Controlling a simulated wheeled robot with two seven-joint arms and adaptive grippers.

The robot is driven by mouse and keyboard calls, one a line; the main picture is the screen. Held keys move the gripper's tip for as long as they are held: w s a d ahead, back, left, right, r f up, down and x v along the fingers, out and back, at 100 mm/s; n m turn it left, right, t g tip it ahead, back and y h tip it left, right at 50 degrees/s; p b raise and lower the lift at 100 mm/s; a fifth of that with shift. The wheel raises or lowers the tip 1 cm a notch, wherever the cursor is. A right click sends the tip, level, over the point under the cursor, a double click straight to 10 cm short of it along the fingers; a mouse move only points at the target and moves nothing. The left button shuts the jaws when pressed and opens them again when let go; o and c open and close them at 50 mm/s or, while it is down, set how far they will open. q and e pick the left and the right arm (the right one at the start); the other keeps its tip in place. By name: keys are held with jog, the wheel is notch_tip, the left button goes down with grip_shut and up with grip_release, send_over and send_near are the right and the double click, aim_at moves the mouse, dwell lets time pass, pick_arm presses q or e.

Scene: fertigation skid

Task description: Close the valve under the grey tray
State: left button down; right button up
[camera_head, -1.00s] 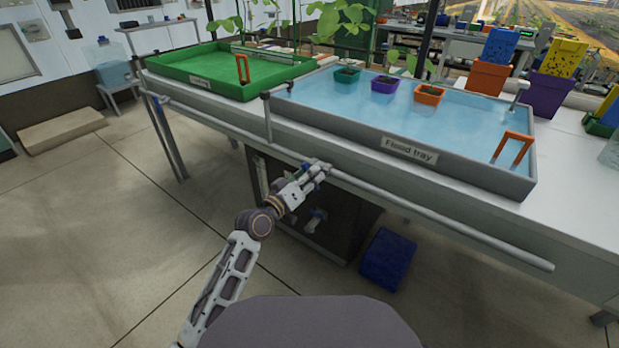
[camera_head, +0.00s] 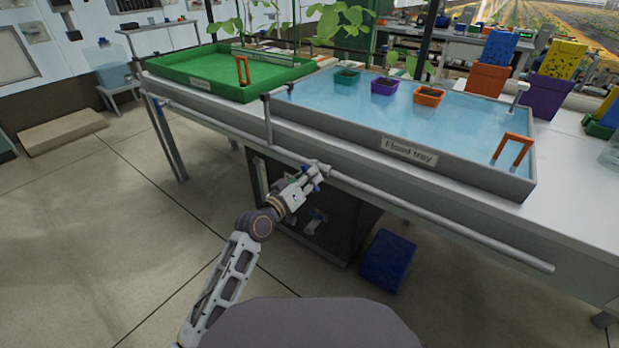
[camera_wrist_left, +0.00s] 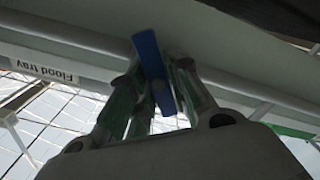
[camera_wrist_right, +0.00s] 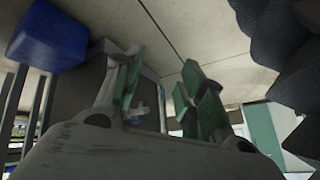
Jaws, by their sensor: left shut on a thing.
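The grey tray (camera_head: 440,168), labelled "Flood tray" and holding blue water, sits on the bench. My left gripper (camera_head: 318,172) is just below the tray's front side, by the grey pipe. In the left wrist view its fingers (camera_wrist_left: 155,95) are shut on a blue valve handle (camera_wrist_left: 147,50), a flat lever that sticks out past the fingertips. The valve body is hidden behind the gripper. The tray's label also shows in that view. My right gripper (camera_wrist_right: 163,90) shows only in the right wrist view, with its green-padded fingers apart and nothing between them.
A long grey pipe (camera_head: 450,226) runs along the bench front. A green tray (camera_head: 180,77) stands left of the grey one. A dark cabinet (camera_head: 345,225) and a blue crate (camera_head: 387,260) are under the bench.

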pick_arm(q)
jog(key=shift+m, duration=0.3)
pick_arm(e)
jog(key=shift+s+r, duration=0.1)
jog(key=shift+r, duration=0.05)
pick_arm(q)
jog(key=shift+m+p, duration=0.35)
jog(key=shift+m, duration=0.05)
jog(key=m+p, duration=0.3)
jog(key=m, duration=0.1)
jog(key=shift+s+d+m+p, duration=0.1)
jog(key=shift+m+p, duration=0.25)
jog(key=shift+m, duration=0.05)
jog(key=shift+m+p, duration=0.4)
jog(key=shift+m, duration=0.1)
pick_arm(e)
notch_tip(320, 180, up, 10)
jog(key=d+n+g+h, duration=0.1)
jog(key=d+g, duration=0.1)
jog(key=shift+s+d+r+h, duration=0.15)
jog(key=shift+s+d+h, duration=0.05)
jog(key=shift+s+h, duration=0.25)
pick_arm(q)
jog(key=c, duration=1.4)
grip_release()
jog(key=shift+s, duration=0.1)
